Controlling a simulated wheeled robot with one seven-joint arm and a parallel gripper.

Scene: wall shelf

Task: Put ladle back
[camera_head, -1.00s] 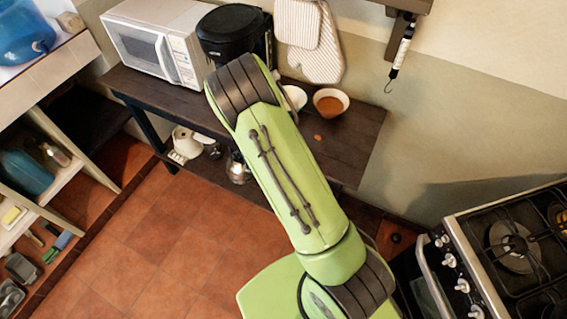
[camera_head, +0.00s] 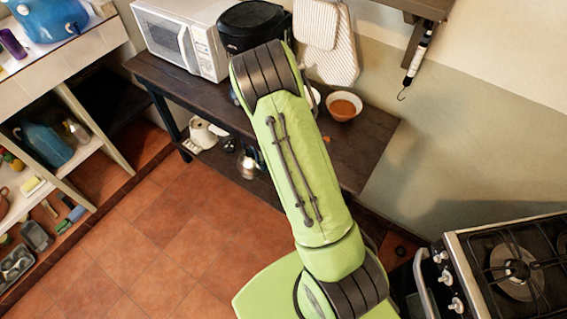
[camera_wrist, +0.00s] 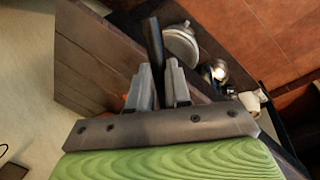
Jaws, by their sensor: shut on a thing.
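In the wrist view, my gripper (camera_wrist: 158,88) is shut on a dark, thin handle (camera_wrist: 152,48), which I take to be the ladle's. The handle sticks out beyond the fingertips. The ladle's bowl end cannot be made out. In the head view, my arm hides the gripper and the ladle. The wooden wall shelf (camera_head: 425,8) is at the top right. A slim black and white item (camera_head: 418,58) with a hooked lower end hangs beneath it.
A dark wooden table (camera_head: 365,140) carries a white microwave (camera_head: 185,38), a black appliance (camera_head: 255,22) and a bowl with brown contents (camera_head: 344,105). Striped cloths (camera_head: 330,55) hang on the wall. A gas stove (camera_head: 510,265) stands at lower right. The wall between shelf and stove is bare.

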